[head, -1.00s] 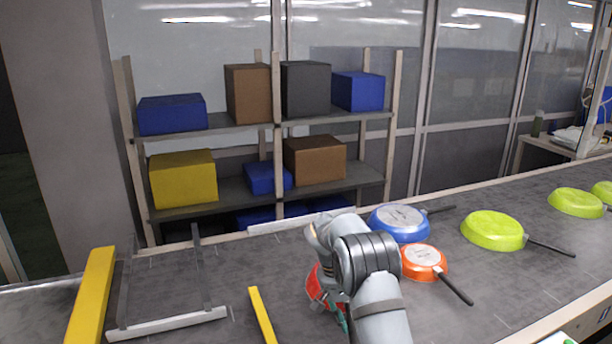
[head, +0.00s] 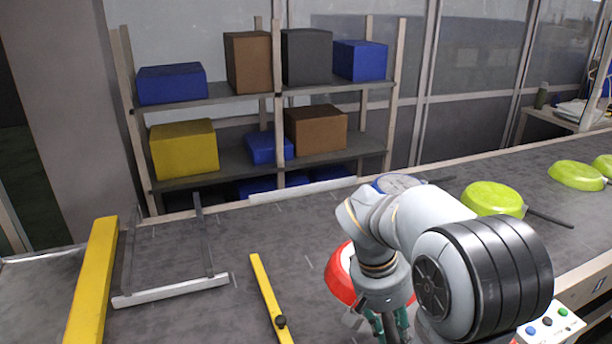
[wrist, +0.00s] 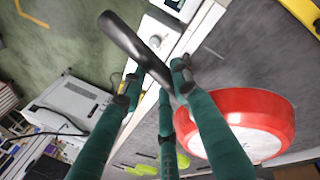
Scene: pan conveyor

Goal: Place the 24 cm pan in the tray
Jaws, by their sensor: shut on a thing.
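My gripper (wrist: 155,78) has green fingers shut on the black handle (wrist: 135,45) of a red pan. The red pan (wrist: 250,118) hangs to the right of the fingers in the wrist view. In the head view, the red pan (head: 340,278) shows partly behind my arm, low over or on the belt; I cannot tell whether it touches. Its size marking is not readable. A rectangular frame of grey and white bars, seemingly the tray (head: 172,291), lies on the left of the belt, empty. My gripper (head: 388,328) is to its right, mostly hidden.
A yellow bar (head: 268,295) lies between the frame and the red pan; a thicker yellow bar (head: 95,270) is at left. A blue pan (head: 397,183) and lime pans, one nearer (head: 492,198), stand back right. A button box (head: 555,325) is front right.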

